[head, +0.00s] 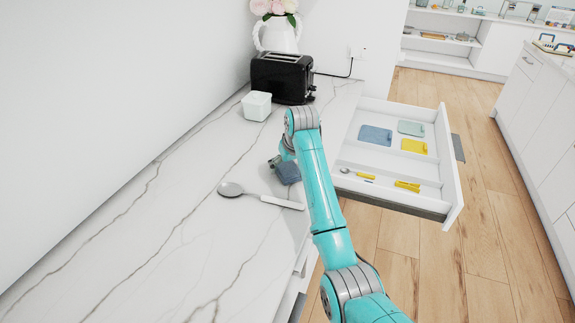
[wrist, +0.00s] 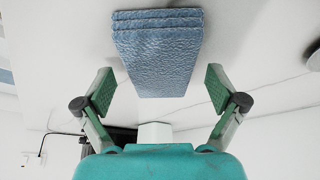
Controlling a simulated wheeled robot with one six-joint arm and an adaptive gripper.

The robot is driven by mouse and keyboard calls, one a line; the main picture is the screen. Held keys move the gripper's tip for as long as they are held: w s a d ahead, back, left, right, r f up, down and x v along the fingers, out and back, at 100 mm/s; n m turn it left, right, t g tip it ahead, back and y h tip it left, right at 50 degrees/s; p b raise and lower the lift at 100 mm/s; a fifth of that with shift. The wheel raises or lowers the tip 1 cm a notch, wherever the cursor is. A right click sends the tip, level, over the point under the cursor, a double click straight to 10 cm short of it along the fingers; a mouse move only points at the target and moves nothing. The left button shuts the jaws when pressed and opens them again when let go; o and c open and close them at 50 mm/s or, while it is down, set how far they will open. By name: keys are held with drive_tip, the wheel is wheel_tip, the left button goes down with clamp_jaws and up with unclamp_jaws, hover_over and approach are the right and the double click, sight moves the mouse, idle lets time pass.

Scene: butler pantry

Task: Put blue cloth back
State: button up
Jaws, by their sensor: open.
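A folded blue cloth (head: 288,172) lies on the marble counter near its right edge. In the wrist view the cloth (wrist: 158,55) shows its stacked folds between and beyond my fingers. My gripper (wrist: 160,88) is open, one green-padded finger on each side, with visible gaps to the cloth. In the head view my arm partly hides the gripper and the cloth. An open white drawer (head: 452,170) at the right holds a flat blue piece (head: 375,135), a pale green piece (head: 411,128) and a yellow piece (head: 414,146) in its far compartment.
A spoon (head: 231,189) with a white handle lies near the cloth. A pale square container (head: 257,106) and a black toaster (head: 282,78) stand farther back. The drawer's near compartment holds yellow items (head: 407,186). The left foreground counter is clear.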

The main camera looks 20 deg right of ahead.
drive_tip(key=shift+r, duration=0.15)
drive_tip(key=v, duration=1.2)
